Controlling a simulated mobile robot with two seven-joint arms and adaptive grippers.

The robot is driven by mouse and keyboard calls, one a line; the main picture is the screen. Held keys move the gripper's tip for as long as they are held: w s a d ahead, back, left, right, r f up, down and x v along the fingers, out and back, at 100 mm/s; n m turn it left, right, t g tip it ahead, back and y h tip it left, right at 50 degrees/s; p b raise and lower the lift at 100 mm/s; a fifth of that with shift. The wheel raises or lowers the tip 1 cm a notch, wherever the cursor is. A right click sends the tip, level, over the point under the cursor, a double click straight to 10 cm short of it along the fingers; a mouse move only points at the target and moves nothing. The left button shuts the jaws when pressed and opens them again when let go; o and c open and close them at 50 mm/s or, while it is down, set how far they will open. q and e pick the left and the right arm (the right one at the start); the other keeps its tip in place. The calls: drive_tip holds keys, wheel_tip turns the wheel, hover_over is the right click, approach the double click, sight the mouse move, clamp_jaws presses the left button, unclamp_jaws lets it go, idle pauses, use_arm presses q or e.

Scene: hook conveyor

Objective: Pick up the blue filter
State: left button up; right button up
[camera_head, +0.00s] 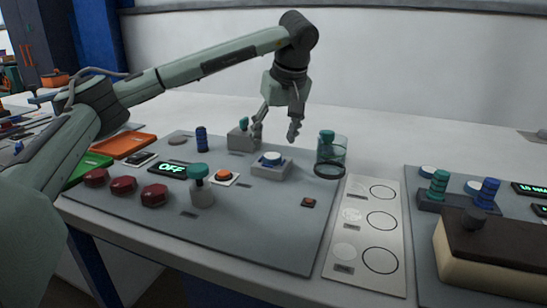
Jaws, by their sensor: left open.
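A dark blue ribbed cylinder (201,139), which looks like a blue filter, stands upright at the back left of the grey panel. Another blue ribbed cylinder (487,193) stands in a dark holder on the right panel, beside a green ribbed one (439,186). My left gripper (275,132) is open and points down, with nothing between its fingers. It hangs over the back middle of the left panel, to the right of the first blue cylinder and apart from it. My right gripper is not in view.
Below my left gripper are a grey block (242,138) with a green knob and a white box (272,165) with a blue-ringed button. A glass jar (331,155) stands to the right. An "OFF" display (173,170) and several red knobs lie at front left.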

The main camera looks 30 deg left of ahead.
sight(271, 154)
use_arm(q)
drive_tip(key=x, duration=0.3)
drive_tip(key=shift+f, duration=0.6)
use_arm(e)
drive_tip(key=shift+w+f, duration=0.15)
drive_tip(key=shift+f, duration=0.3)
use_arm(q)
drive_tip(key=shift+c, duration=0.6)
drive_tip(key=c, duration=1)
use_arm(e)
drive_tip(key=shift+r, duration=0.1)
